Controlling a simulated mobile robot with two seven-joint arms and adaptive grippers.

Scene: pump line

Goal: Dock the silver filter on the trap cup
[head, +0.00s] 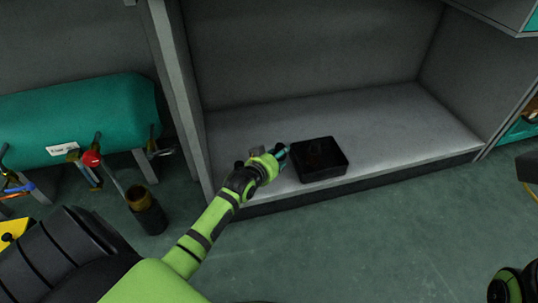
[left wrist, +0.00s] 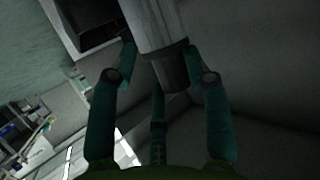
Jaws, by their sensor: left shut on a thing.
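My left gripper (head: 279,152) reaches over the front edge of the cabinet shelf, just left of a black tray (head: 337,170). In the left wrist view its teal fingers (left wrist: 160,55) are shut around a silver-grey cylinder, the silver filter (left wrist: 155,25). In the head view a small grey part of the filter (head: 257,151) shows beside the hand; the hand hides the rest. A dark shape lies inside the tray, too dim to tell whether it is the trap cup.
The shelf (head: 400,115) is bare to the right of and behind the tray. The cabinet's left wall (head: 180,90) stands close to my left arm. A teal tank (head: 80,115) and a dark upright cylinder (head: 150,215) stand at left. The floor in front is clear.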

